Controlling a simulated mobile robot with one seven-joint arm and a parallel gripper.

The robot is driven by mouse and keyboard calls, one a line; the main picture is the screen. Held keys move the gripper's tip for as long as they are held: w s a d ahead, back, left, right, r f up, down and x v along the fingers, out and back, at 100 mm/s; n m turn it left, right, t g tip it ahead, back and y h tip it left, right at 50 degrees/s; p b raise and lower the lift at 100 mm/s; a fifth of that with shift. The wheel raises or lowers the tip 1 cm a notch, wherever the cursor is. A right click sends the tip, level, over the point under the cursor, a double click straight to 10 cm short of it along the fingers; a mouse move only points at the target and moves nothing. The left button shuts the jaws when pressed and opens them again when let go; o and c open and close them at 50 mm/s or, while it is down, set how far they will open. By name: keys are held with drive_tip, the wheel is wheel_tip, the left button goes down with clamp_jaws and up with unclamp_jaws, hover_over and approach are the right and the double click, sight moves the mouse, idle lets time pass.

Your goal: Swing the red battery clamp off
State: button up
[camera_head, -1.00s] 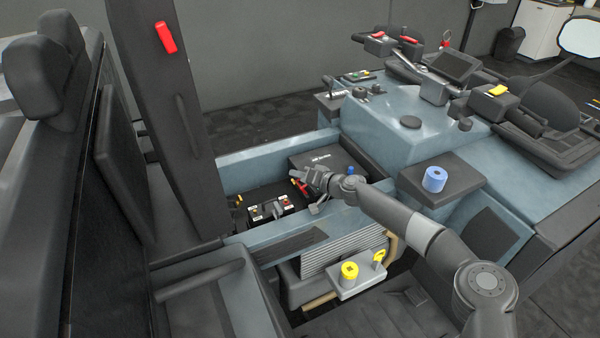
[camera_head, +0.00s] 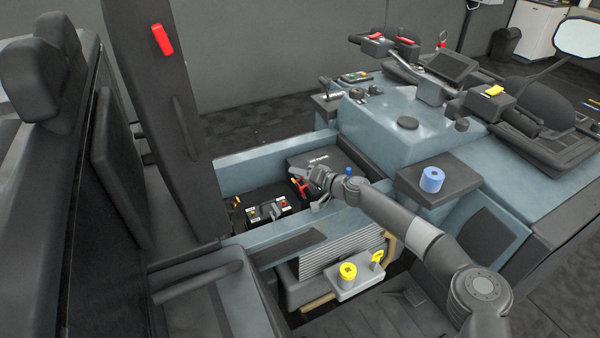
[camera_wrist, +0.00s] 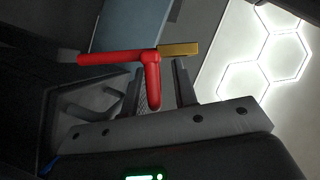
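The red battery clamp (camera_head: 302,187) shows in the head view at the fingertips of my gripper (camera_head: 307,177), to the right of the black battery (camera_head: 267,210). In the wrist view the clamp (camera_wrist: 105,57) has a red arm, a brass-coloured end and a red handle pointing down. The handle reaches down between the two fingers of my gripper (camera_wrist: 164,78). It is close to the left finger, and a gap shows to the right finger. My gripper is open. Its fingertips are partly hidden in the head view.
A blue-grey rail (camera_head: 275,244) runs in front of the battery bay. A grey box with yellow knobs (camera_head: 358,283) is below it. A dark ledge carries a blue roll (camera_head: 432,180) at right. A tall dark panel (camera_head: 160,110) rises at left.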

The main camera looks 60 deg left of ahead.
drive_tip(key=shift+o, duration=0.4)
drive_tip(key=w+d+r, duration=0.7)
drive_tip(key=d+r, duration=0.1)
drive_tip(key=r, duration=0.3)
drive_tip(key=shift+w+d, duration=0.3)
drive_tip(key=shift+d, duration=0.1)
